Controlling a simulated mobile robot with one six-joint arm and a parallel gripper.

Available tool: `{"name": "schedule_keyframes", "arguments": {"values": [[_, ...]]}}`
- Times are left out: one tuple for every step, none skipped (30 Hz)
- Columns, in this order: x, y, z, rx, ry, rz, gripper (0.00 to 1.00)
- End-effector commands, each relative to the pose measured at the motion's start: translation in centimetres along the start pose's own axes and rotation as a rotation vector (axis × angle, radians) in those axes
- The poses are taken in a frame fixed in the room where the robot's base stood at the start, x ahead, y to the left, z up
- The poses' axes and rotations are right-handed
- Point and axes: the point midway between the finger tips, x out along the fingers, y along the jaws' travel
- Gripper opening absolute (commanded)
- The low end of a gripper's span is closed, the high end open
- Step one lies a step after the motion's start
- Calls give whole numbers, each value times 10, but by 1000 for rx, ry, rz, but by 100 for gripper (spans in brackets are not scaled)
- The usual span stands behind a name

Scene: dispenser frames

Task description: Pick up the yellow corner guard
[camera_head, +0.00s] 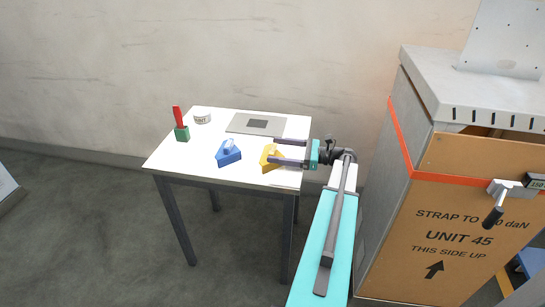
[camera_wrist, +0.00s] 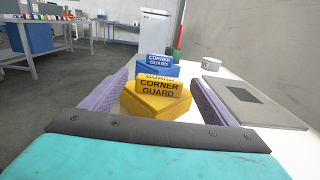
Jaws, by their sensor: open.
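The yellow corner guard (camera_head: 267,158) lies on the white table (camera_head: 206,163) near its right end. In the wrist view the yellow corner guard (camera_wrist: 157,100) stands between my two fingers, with its "CORNER GUARD" label facing me. My gripper (camera_head: 272,151) reaches in from the right, open, with one finger on each side of the yellow guard. My gripper also shows in the wrist view (camera_wrist: 158,97), and I see no clear contact with the guard. The far finger and near finger partly cover the guard in the head view.
A blue corner guard (camera_head: 229,153) lies left of the yellow one, behind it in the wrist view. A grey plate (camera_head: 257,124), a white tub (camera_head: 203,117) and a red-handled item in a green block (camera_head: 181,132) stand on the table. A large strapped crate (camera_head: 440,215) stands at right.

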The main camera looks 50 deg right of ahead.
Motion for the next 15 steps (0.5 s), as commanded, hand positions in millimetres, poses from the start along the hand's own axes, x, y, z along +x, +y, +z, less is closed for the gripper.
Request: {"name": "schedule_keyframes", "arguments": {"values": [[1,0,0,0,0,0,80],[1,0,0,0,0,0,80],[1,0,0,0,0,0,80],[1,0,0,0,0,-1,80],[1,0,0,0,0,-1,80],[0,0,0,0,0,-1,80],[0,0,0,0,0,-1,80],[0,0,0,0,0,-1,80],[0,0,0,0,0,-1,80],[1,0,0,0,0,-1,80],[2,0,0,0,0,-1,80],[3,0,0,0,0,0,80],[5,0,1,0,0,0,80],[7,0,1,0,-1,0,80],[10,0,1,0,-1,0,80]]}}
